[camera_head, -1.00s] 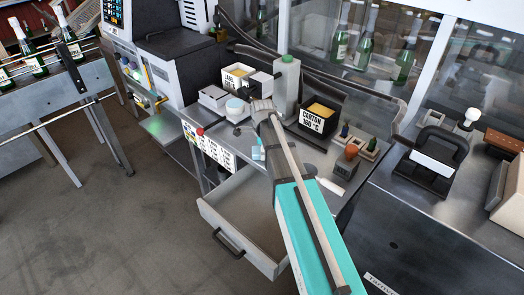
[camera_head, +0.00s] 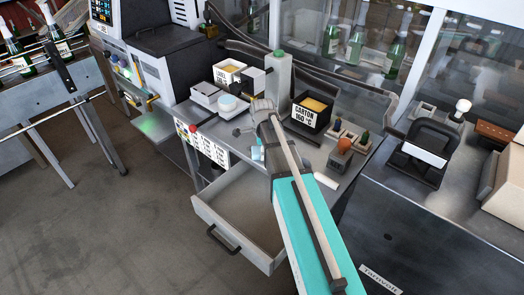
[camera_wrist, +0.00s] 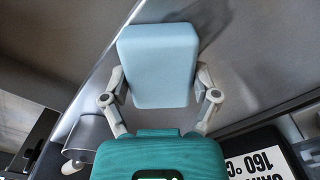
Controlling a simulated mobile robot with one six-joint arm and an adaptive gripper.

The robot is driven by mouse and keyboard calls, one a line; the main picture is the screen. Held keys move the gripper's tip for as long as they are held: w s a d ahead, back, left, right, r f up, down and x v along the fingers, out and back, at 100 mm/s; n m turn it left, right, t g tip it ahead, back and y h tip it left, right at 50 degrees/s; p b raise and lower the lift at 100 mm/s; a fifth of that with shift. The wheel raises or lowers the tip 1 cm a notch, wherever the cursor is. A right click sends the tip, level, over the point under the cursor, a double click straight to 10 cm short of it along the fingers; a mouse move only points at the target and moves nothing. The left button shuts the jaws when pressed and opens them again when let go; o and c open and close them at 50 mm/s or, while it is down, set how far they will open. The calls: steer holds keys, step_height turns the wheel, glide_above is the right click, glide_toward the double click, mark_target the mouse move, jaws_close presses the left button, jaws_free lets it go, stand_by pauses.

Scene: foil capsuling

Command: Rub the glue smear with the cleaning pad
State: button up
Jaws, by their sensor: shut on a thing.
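The cleaning pad, a pale blue block (camera_wrist: 158,62), is held between the two grey fingers of my gripper (camera_wrist: 162,88) in the wrist view. In the head view my arm hides most of the gripper. A small pale blue patch (camera_head: 257,153) beside my arm there looks like part of the pad. The pad is over or near a grey metal surface (camera_wrist: 245,70); I cannot tell whether it touches. I cannot make out the glue smear in either view.
An open, empty-looking drawer (camera_head: 236,222) juts from the bench. The black carton glue pot (camera_head: 312,112) stands right of my wrist, near a grey post (camera_head: 278,82). Small holders (camera_head: 350,140) with an orange item stand further right.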

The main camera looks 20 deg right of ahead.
mark_target(255, 146)
steer(key=shift+s+d, duration=0.1)
steer(key=shift+s, duration=0.15)
steer(key=shift+s+d, duration=0.5)
steer(key=shift+s, duration=0.2)
steer(key=shift+s+d, duration=0.45)
steer(key=shift+s, duration=0.2)
steer(key=shift+w+a, duration=0.1)
steer(key=shift+w+a, duration=0.5)
steer(key=shift+w, duration=0.25)
steer(key=shift+w+a, duration=0.45)
steer(key=shift+w, duration=0.3)
steer(key=shift+w, duration=0.1)
steer(key=shift+w+a, duration=0.5)
steer(key=shift+w, duration=0.25)
steer(key=shift+w+a, duration=0.5)
steer(key=shift+w, duration=0.2)
